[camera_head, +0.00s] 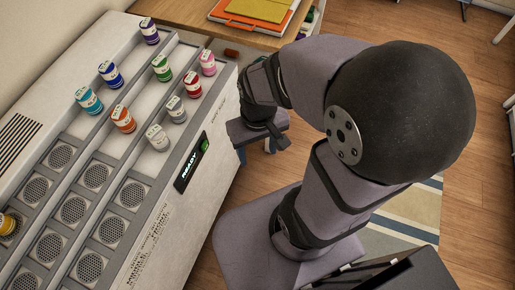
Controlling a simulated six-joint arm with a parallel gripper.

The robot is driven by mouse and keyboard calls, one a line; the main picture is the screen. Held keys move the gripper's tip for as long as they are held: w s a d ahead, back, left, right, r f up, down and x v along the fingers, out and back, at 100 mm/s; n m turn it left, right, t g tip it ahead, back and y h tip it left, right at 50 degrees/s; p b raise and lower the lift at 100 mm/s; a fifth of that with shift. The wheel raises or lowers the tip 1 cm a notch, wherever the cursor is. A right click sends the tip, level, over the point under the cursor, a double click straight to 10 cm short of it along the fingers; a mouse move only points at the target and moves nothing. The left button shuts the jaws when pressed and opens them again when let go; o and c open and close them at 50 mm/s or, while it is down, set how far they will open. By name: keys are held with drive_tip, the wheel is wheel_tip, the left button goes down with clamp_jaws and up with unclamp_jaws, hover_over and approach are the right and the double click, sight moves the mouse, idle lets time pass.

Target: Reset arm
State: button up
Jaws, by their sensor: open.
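My arm rises from the lower middle of the head view, bends at a large black joint at the upper right and reaches back down to the left. My gripper (256,150) hangs at the end of it, just right of the front edge of the grey stepped machine (158,208). Its fingers are apart and I see nothing between them. It is clear of the bottles in the picture, and the nearest is a red bottle (193,85). Part of the gripper is hidden behind its own wrist.
Several coloured bottles stand on the machine, including purple (149,32), teal (89,100) and white (158,138) ones. A yellow one (9,224) is at the left edge. Round grilles fill the lower steps. A wooden table (190,12) with coloured folders (255,10) is behind.

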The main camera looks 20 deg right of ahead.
wheel_tip(320, 180, up, 4)
drive_tip(key=p, duration=0.4)
drive_tip(key=shift+r, duration=0.2)
